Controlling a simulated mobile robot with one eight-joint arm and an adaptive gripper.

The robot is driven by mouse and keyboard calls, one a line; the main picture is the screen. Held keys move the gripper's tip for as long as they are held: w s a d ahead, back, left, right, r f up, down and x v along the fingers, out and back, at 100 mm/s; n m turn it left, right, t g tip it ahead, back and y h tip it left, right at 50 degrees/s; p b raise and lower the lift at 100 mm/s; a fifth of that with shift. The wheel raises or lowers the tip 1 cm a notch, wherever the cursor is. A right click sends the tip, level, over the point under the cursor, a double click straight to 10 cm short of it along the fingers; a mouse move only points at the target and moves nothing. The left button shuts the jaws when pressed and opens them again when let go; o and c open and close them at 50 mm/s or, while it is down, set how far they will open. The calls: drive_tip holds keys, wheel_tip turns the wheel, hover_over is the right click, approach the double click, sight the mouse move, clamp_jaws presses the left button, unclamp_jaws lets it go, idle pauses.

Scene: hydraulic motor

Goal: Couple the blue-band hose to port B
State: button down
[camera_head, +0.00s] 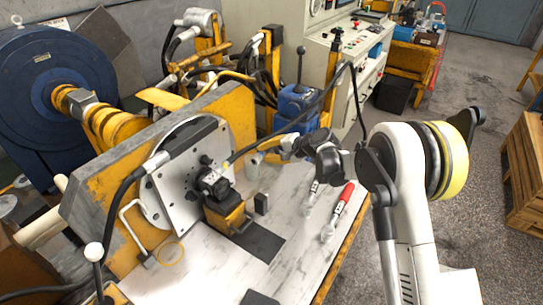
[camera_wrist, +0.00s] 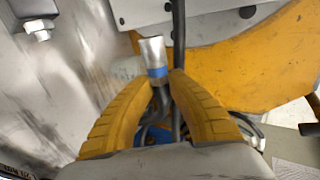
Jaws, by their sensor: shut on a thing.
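The blue-band hose (camera_wrist: 157,73) is between my gripper's yellow fingers in the wrist view, with its bare silver end pointing away past the fingertips. My gripper (camera_wrist: 158,84) is shut on it just behind the blue band. In the head view my gripper (camera_head: 268,148) is above the bench, to the right of the black hydraulic motor (camera_head: 213,186). The motor is on a round grey plate (camera_head: 160,192). The silver end is apart from the motor. I cannot make out which port is B; the port letters are too small to read.
Another hose (camera_head: 130,180) runs at the plate's left. The white bench (camera_head: 290,235) carries a red-handled tool (camera_head: 338,208) and a small black block (camera_head: 261,203). A yellow frame stands behind.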

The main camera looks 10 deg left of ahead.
drive_tip(key=shift+w+a, duration=0.15)
drive_tip(key=shift+a, duration=0.4)
drive_tip(key=s+a+b, duration=0.1)
drive_tip(key=s+a, duration=0.2)
drive_tip(key=s, duration=0.7)
drive_tip(key=shift+a, duration=0.15)
drive_tip(key=shift+s+a+b, duration=0.2)
drive_tip(key=shift+s+b, duration=0.15)
drive_tip(key=shift+s, duration=0.15)
drive_tip(key=shift+s+a+b, duration=0.2)
drive_tip(key=shift+s+b, duration=0.1)
drive_tip(key=shift+s, duration=0.2)
idle(1.5)
drive_tip(key=c, duration=1.3)
unclamp_jaws()
drive_tip(key=shift+o, duration=0.6)
